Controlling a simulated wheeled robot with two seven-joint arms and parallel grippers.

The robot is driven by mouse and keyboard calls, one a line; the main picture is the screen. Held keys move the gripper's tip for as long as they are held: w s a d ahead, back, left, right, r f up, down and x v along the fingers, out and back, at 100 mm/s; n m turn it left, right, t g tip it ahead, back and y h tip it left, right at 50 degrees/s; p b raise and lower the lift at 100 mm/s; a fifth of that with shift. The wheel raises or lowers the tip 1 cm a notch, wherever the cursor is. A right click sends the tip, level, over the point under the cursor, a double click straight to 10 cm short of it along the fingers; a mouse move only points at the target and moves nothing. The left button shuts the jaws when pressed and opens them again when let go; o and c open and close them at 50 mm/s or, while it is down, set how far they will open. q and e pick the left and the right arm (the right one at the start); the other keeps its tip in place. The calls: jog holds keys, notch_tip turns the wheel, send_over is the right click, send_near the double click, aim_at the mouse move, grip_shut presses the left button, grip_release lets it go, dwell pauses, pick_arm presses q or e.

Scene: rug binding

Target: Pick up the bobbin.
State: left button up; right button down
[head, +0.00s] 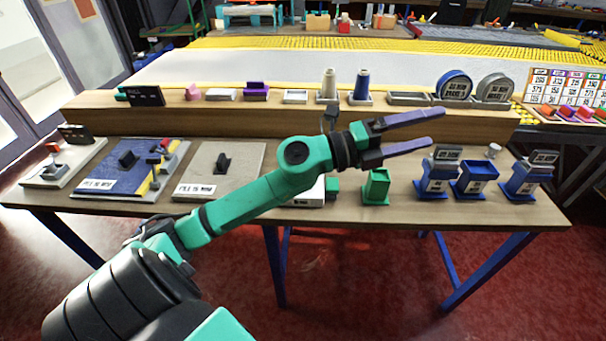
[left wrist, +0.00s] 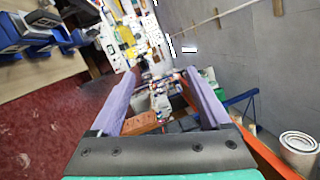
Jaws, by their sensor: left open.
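A small pale cylinder (head: 495,149), which may be the bobbin, stands at the back of the lower worktop between two blue holders. A beige thread cone (head: 328,85) and a blue one (head: 362,85) stand on the raised shelf. I cannot tell for sure which of these is the bobbin. My left gripper (head: 440,128) is open and empty, its purple fingers pointing right above the worktop, left of the pale cylinder and apart from it. In the left wrist view the open fingers (left wrist: 160,74) have nothing between them. My right gripper is not in view.
Blue label stands (head: 437,175) and a green bin (head: 376,187) stand on the worktop (head: 330,215) near the gripper. The raised shelf (head: 240,115) runs behind, with round blue and grey tins (head: 454,86) at its right. Sample boards (head: 220,170) lie at the left.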

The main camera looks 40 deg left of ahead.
pick_arm(q)
jog(key=a+f+m+g+y, duration=0.5)
jog(key=f+m+g, duration=0.2)
jog(key=f, duration=0.1)
jog(key=s+a+f+n+g+y, duration=0.1)
jog(key=s+a+g+y, duration=0.3)
jog(key=a, duration=0.6)
jog(key=s+a+f+n+y, duration=0.15)
jog(key=a+y, duration=0.35)
jog(key=a, duration=0.6)
jog(key=shift+m, duration=0.35)
jog(key=p+x, duration=0.1)
jog(key=x, duration=0.3)
jog(key=p+x, duration=0.1)
jog(key=x, duration=0.4)
jog(key=p+x, duration=0.1)
jog(key=x, duration=0.3)
jog(key=shift+w+d+f, duration=0.2)
jog(key=shift+w+d, duration=0.1)
jog(key=shift+w, duration=0.2)
grip_shut()
